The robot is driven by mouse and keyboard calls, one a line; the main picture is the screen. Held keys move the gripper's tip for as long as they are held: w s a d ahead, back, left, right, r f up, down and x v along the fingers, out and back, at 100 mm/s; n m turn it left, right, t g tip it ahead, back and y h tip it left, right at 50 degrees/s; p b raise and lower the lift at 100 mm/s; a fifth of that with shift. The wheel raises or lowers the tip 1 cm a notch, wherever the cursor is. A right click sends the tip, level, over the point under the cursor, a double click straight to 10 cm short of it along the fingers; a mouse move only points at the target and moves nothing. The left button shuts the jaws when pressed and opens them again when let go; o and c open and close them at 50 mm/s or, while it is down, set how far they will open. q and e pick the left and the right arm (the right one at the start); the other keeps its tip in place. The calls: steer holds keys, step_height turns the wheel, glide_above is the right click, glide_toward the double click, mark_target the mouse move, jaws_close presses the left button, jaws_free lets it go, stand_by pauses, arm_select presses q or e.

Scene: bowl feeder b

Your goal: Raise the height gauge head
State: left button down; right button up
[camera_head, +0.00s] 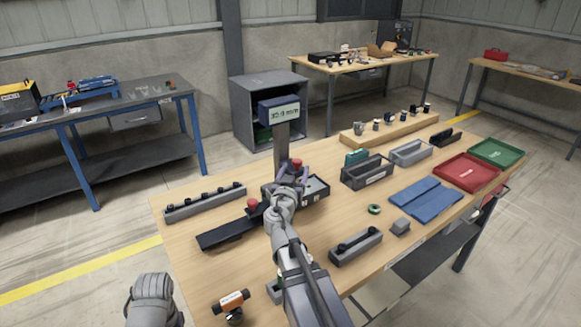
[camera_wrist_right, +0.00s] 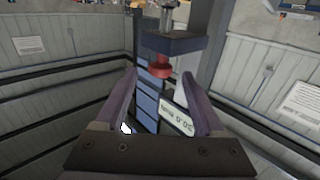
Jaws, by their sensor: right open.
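The height gauge stands on the wooden table. Its grey column (camera_head: 281,146) is upright, with a blue display box (camera_head: 279,109) on top that appears to read 30.0 mm. A red knob (camera_head: 296,162) shows just above my right gripper (camera_head: 291,176). In the right wrist view, the red knob (camera_wrist_right: 160,68) hangs under a dark block (camera_wrist_right: 178,43), beyond the open fingertips (camera_wrist_right: 165,83). The display (camera_wrist_right: 176,118) shows upside down between the fingers. The fingers appear apart from the knob. My left gripper is not in view; only a grey part of that arm shows at bottom left.
A dark rail with a red knob (camera_head: 252,205) lies left of my right arm. Grey bins (camera_head: 368,172), a blue cloth (camera_head: 426,199), a red tray (camera_head: 467,172) and a green tray (camera_head: 496,152) fill the right side. An orange-and-black tool (camera_head: 232,301) stands at the front edge.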

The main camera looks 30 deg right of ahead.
steer(key=shift+w, duration=0.1)
steer(key=x, duration=0.7)
steer(key=shift+w+d, duration=0.25)
steer(key=shift+w, duration=0.05)
jaws_close()
stand_by(0.4)
steer(key=shift+s, duration=0.1)
stand_by(0.8)
